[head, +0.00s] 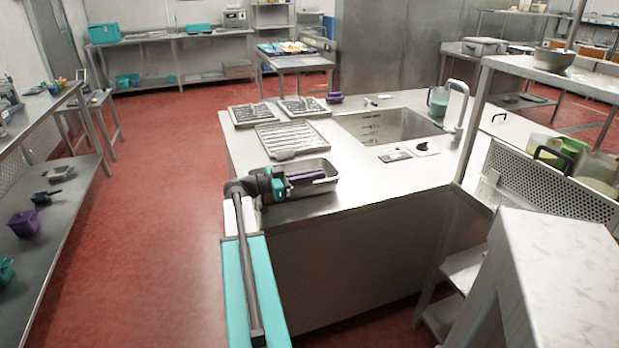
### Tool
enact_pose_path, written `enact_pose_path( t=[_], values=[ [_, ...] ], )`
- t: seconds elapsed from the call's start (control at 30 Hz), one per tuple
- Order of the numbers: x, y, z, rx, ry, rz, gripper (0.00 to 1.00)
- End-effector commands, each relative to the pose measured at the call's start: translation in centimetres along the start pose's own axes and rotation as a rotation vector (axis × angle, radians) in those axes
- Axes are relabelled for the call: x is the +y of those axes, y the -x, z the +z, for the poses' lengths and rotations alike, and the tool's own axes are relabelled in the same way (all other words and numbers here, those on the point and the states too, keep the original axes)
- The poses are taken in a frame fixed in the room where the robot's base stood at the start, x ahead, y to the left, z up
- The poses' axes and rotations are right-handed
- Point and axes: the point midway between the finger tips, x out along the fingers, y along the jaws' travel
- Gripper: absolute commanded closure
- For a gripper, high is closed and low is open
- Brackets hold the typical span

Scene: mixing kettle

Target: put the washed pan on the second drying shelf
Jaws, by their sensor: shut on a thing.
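A rectangular grey metal pan (318,163) is at the near left of the steel counter, by its front edge. My gripper (300,178) reaches over the pan's near side, shut on it. The exact grip and any gap under the pan are hidden. At the right, a low open shelf (465,268) shows below a perforated metal panel (550,185). I cannot tell which shelf is the second drying shelf.
Several flat slotted trays (291,139) lie behind the pan. The counter (375,185) has a sink (385,128) with a tap (458,100) and a jug (438,102). The counter's right front is clear. A marbled block (560,265) stands near right. Red floor (170,210) is open at left.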

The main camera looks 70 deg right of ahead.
Motion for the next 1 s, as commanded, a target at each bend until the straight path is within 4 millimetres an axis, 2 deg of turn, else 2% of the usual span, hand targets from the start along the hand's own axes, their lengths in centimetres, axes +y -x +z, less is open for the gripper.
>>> enact_pose_path(
  t=[0.43,1.0],
  values=[
    [0.0,0.0,-3.5,0.002,-0.004,0.000,1.00],
    [6.5,3.7,-4.0,0.002,-0.002,0.000,1.00]
  ],
)
